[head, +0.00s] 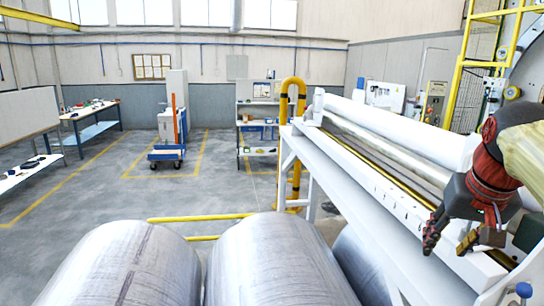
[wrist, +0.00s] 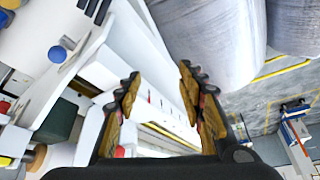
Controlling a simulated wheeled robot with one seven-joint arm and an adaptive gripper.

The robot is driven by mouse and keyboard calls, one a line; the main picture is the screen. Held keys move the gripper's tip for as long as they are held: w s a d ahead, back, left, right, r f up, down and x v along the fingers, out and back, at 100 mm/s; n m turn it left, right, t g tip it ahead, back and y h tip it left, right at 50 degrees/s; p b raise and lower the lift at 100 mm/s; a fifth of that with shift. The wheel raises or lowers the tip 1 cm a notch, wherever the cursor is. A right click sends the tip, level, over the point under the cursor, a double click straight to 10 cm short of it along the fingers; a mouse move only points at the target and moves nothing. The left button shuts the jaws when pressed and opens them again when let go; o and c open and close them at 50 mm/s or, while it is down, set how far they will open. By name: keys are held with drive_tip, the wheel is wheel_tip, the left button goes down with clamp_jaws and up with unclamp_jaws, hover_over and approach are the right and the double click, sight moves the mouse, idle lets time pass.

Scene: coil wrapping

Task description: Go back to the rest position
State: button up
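My gripper (head: 451,236) is at the right of the head view, above the near end of the long white wrapping machine (head: 352,172). In the wrist view my gripper (wrist: 162,92) shows two fingers spread wide apart with nothing between them. It is open and empty. The white machine frame also shows behind the fingers in the wrist view (wrist: 155,65). No marked rest position shows in either view.
Large metal coils (head: 270,262) lie at the bottom of the head view, left of the machine. A yellow guard post (head: 284,130) stands at the machine's far end. A blue cart (head: 167,153) and workbenches (head: 90,130) stand farther back. The grey floor between is clear.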

drive_tip(key=s+a+f+n+b, duration=0.1)
drive_tip(key=s+a+f+b, duration=0.2)
drive_tip(key=f, duration=0.9)
drive_tip(key=s+a+f+n+y+b, duration=0.1)
drive_tip(key=s+a+f+b, duration=0.3)
drive_tip(key=f, duration=0.7)
drive_tip(key=s+a+f+n+t+y+b, duration=0.1)
drive_tip(key=s+a+f+b, duration=0.2)
drive_tip(key=f, duration=0.9)
drive_tip(key=a+b, duration=0.3)
drive_tip(key=a, duration=0.1)
drive_tip(key=shift+s+f+n, duration=0.3)
